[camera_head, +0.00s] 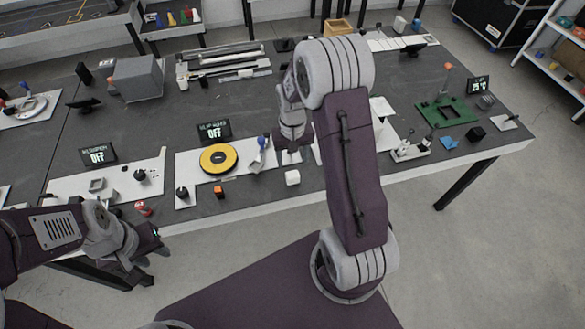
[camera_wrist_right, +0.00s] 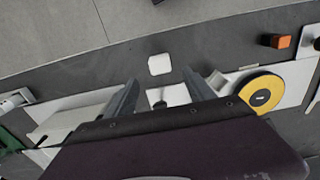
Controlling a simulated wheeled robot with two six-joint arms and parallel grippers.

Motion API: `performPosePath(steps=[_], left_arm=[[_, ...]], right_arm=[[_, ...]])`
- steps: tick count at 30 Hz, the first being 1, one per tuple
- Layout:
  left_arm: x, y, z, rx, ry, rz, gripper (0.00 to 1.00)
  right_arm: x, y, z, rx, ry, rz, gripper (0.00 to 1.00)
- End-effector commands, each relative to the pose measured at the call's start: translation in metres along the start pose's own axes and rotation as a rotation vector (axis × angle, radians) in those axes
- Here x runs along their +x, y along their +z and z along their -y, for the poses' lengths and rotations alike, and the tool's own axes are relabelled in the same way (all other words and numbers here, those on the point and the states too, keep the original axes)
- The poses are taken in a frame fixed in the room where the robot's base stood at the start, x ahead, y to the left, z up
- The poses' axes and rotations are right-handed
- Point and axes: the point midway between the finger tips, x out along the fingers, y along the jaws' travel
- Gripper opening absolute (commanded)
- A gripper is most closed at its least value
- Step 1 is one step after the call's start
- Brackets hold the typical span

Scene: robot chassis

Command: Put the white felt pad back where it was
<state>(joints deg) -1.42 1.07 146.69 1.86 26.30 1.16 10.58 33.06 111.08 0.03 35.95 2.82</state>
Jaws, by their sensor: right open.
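A small white rounded square piece (camera_head: 292,177) lies on the grey table near its front edge. It also shows in the right wrist view (camera_wrist_right: 159,64), beyond my fingertips. A second small white piece (camera_wrist_right: 176,95) lies between my right fingers in that view; I cannot tell which of the two is the felt pad. My right gripper (camera_wrist_right: 162,88) is open and points down above the table; in the head view (camera_head: 291,147) it is just behind the first white piece. My left gripper (camera_head: 148,258) is low in front of the table, away from both; its jaws are unclear.
A yellow disc (camera_head: 218,159) sits on a white board (camera_head: 188,168) left of my right gripper. An orange cube (camera_head: 218,191) is near the front edge. A green board (camera_head: 444,112) is at the right. My right arm hides part of the table middle.

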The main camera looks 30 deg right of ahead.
Motion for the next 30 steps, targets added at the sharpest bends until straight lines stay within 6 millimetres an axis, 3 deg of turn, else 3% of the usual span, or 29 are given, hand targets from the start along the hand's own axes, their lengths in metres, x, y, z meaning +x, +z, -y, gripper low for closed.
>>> performPosePath(steps=[3,8,10,16,20,30], left_arm=[[-0.001,0.000,0.000,0.000,0.000,0.000,0.36],[-0.001,0.000,0.000,0.000,0.000,0.000,0.36],[-0.001,0.000,0.000,0.000,0.000,0.000,0.36],[-0.001,0.000,0.000,0.000,0.000,0.000,0.36],[-0.001,0.000,0.000,0.000,0.000,0.000,0.36],[-0.001,0.000,0.000,0.000,0.000,0.000,0.36]], right_arm=[[-0.013,-0.001,0.000,0.000,0.000,-0.003,0.62],[-0.017,0.000,0.000,-0.001,0.000,-0.001,0.62],[-0.024,0.011,0.007,-0.021,-0.002,-0.011,0.62],[-0.053,0.099,0.039,-0.156,-0.021,-0.078,0.62],[-0.056,0.134,0.044,-0.206,-0.029,-0.102,0.62],[-0.055,0.140,0.044,-0.211,-0.030,-0.103,0.62]])
